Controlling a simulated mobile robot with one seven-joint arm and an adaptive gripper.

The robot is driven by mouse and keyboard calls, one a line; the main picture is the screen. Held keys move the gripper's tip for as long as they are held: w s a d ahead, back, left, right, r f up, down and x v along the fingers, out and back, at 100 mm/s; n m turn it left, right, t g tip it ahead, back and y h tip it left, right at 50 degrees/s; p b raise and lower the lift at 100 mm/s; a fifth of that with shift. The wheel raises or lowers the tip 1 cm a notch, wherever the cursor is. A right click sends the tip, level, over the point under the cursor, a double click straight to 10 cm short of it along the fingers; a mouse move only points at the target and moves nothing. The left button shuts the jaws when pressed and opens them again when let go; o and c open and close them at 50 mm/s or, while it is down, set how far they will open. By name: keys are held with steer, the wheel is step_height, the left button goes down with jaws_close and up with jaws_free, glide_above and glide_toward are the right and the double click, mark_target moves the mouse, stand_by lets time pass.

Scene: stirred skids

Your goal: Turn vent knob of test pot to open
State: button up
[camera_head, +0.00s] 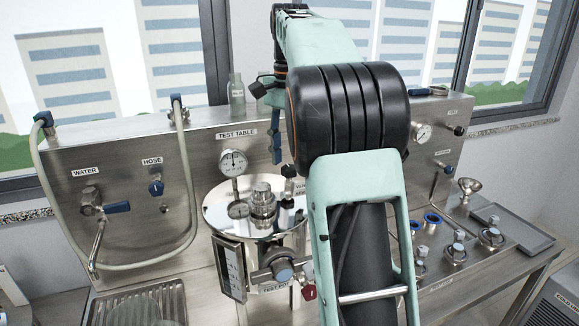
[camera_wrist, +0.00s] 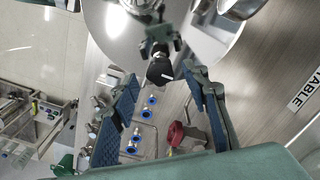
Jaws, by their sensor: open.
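The test pot (camera_head: 215,212) is a shiny round metal vessel with a flat lid, in the middle of the head view. A black knob (camera_head: 289,171) stands on a fitting at the lid's right side; I take it for the vent knob. In the wrist view the black knob (camera_wrist: 160,72) shows a white pointer line on its face. My gripper (camera_wrist: 163,82) is open, its blue-padded fingers on either side of the knob in the picture, with gaps visible. Whether the knob lies at fingertip depth, I cannot tell. In the head view my arm hides most of the gripper.
A pressure gauge (camera_head: 233,162) stands behind the pot. A hose (camera_head: 190,190) hangs at left.

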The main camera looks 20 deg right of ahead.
steer(key=shift+f, duration=0.8)
jaws_close()
